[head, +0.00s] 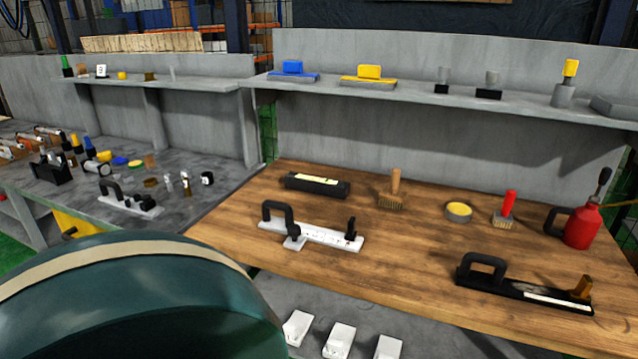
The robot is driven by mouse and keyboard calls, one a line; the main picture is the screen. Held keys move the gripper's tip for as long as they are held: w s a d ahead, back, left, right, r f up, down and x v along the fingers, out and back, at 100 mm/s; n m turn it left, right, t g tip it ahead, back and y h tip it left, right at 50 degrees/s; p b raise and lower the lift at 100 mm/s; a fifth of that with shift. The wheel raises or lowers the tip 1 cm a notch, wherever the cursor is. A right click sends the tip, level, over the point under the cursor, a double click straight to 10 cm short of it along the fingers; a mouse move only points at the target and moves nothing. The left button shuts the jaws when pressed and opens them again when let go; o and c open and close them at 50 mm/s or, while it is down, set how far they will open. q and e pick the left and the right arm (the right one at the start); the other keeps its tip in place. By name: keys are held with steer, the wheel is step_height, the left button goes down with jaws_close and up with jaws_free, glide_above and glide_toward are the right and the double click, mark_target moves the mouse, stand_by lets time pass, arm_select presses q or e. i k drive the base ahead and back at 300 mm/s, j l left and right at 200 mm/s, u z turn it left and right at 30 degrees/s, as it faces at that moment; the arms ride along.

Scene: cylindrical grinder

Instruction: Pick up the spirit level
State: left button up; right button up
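A short black bar with a pale yellow strip along its top (317,186) lies flat near the back left of the wooden bench top; it looks most like the spirit level, though its markings are too small to read. Two other long tools could be confused with it: a pale bar with a black loop handle (315,232) in front of it, and a black bar with a loop handle and a brown knob (520,289) at the front right. Nothing touches the black bar. Neither of my grippers shows in the head view.
On the wooden bench (400,262) stand a wooden-handled brush (394,190), a yellow-topped round tin (458,211), a red-handled brush (506,208) and a red oil can (580,226). A grey shelf (420,98) overhangs the back. A grey bench (60,185) with many small tools adjoins on the left.

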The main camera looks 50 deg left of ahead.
mark_target(320, 185)
steer(key=k+j, duration=0.15)
steer(key=j, duration=0.25)
steer(key=k+j+z, duration=0.1)
steer(key=j, duration=0.3)
steer(key=k+j, duration=0.25)
steer(key=j, duration=0.15)
steer(key=k+j+z, duration=0.1)
steer(key=j, duration=0.3)
steer(key=k+j+z, duration=0.1)
steer(key=k+j, duration=0.15)
steer(key=j, duration=0.15)
